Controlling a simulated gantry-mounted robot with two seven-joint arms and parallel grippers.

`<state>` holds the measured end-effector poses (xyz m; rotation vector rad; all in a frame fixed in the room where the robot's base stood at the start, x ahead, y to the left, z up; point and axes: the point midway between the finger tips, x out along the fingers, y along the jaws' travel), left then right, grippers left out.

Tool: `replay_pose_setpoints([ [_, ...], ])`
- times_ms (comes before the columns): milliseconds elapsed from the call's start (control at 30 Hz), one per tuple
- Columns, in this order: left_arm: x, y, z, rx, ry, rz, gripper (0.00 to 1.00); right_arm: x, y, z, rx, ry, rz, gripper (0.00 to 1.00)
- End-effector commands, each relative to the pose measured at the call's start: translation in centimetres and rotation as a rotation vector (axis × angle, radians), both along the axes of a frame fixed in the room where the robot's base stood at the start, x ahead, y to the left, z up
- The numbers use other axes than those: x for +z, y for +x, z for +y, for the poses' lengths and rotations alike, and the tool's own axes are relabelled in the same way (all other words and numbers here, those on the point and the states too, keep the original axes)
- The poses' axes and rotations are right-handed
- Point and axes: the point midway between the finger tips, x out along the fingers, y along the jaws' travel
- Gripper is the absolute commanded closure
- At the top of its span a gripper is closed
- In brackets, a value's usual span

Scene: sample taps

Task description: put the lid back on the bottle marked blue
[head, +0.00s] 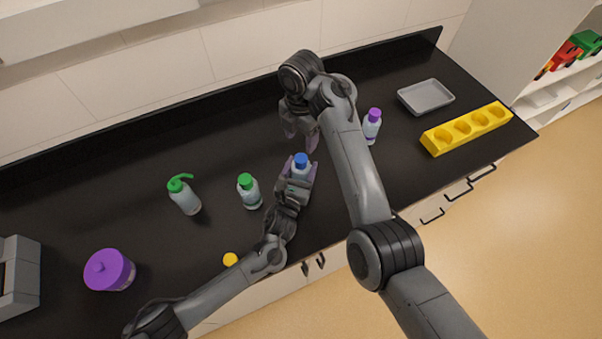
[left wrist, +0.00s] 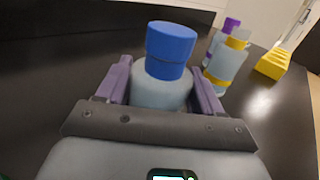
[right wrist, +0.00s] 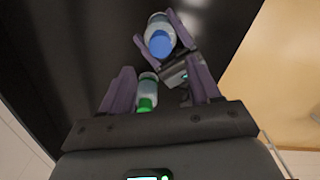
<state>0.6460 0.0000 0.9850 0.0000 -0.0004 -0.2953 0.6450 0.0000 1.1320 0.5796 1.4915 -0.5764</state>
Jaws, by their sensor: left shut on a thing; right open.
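A clear bottle (head: 300,175) stands between the fingers of my left gripper (head: 300,168), which is shut on its body. The bottle also shows in the left wrist view (left wrist: 160,92). A blue lid (left wrist: 170,50) sits on top of the bottle, looking upright; whether it is tightened I cannot tell. The lid shows from above in the head view (head: 301,159) and in the right wrist view (right wrist: 160,44). My right gripper (head: 301,136) is open and empty, just behind the blue-lidded bottle and apart from it.
A green-capped bottle (head: 249,192) and a green pump bottle (head: 184,195) stand left. A purple-capped bottle (head: 371,127), grey tray (head: 426,96) and yellow holed rack (head: 466,129) are right. A purple-lidded jar (head: 110,270) is front left. A yellow-marked bottle (left wrist: 227,64) stands nearby.

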Motion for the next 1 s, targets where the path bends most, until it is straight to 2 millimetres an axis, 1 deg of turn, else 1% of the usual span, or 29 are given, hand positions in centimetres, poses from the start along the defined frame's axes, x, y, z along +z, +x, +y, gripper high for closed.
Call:
replay_pose_setpoints([
  [367, -0.1, 0.0, 0.0, 0.000, 0.001, 0.002, 1.00, -0.1, 0.0, 0.0, 0.008, -0.001, 0.001, 0.38],
  [467, -0.1, 0.0, 0.0, 0.000, 0.001, 0.002, 1.00, -0.4, 0.0, 0.0, 0.008, -0.002, 0.002, 0.38],
  [567, -0.1, 0.0, 0.0, 0.000, 0.001, 0.002, 1.00, -1.1, 0.0, -0.1, 0.008, -0.003, 0.003, 0.38],
  [1000, -0.1, 0.0, 0.0, 0.000, 0.002, 0.002, 1.00, -6.6, 0.0, -0.1, 0.007, -0.003, 0.004, 0.38],
])
